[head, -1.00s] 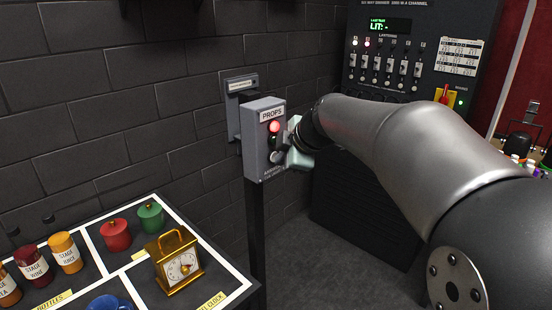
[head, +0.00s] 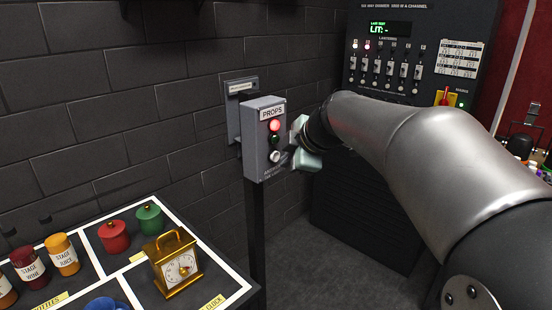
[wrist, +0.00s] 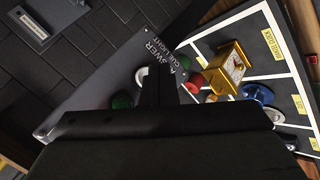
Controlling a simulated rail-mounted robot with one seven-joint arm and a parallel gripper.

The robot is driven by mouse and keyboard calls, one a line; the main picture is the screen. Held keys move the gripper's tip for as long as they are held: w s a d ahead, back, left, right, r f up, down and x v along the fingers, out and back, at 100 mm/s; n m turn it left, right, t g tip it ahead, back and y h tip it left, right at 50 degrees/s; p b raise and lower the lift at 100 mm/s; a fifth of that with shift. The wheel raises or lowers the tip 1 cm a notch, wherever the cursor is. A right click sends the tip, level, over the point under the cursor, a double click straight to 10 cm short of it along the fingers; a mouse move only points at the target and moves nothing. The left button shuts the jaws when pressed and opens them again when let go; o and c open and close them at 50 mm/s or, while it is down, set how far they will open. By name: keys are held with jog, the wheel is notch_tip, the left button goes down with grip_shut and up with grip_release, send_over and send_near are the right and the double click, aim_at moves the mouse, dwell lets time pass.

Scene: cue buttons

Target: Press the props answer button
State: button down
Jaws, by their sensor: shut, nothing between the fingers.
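The props box (head: 264,140) is a grey box on a dark post, labelled PROPS. Its front carries a lit red light (head: 275,126), a dark green light (head: 275,139) and, lowest, a white round answer button (head: 275,156). My gripper (head: 291,156) is shut and empty, just right of the box front, apart from the button in the head view. In the wrist view the white button (wrist: 141,77) shows beside my shut fingers (wrist: 157,72), which partly hide it. The green light (wrist: 122,101) is beside them, and the label ANSWER reads above.
A prop table (head: 222,272) with white-lined sections stands at the lower left, holding a gold clock (head: 174,262), red and green pots and bottles. A dimmer rack (head: 408,75) stands behind my arm. A plate is fixed to the brick wall behind the box.

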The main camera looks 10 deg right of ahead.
jog(key=shift+s+d+b, duration=0.8)
jog(key=shift+s+b, duration=0.1)
jog(key=shift+s, duration=0.1)
jog(key=shift+s+d+b, duration=0.75)
jog(key=shift+s+b, duration=0.15)
jog(key=shift+s, duration=0.1)
jog(key=s+a+f+m+g+h+p, duration=0.2)
jog(key=s+f+m+g, duration=0.5)
jog(key=s+f+m, duration=1)
jog(key=s+f+h+p, duration=0.1)
jog(key=s+f, duration=0.5)
jog(key=s, duration=0.2)
jog(key=shift+s+g+h, duration=0.3)
jog(key=shift+g, duration=0.1)
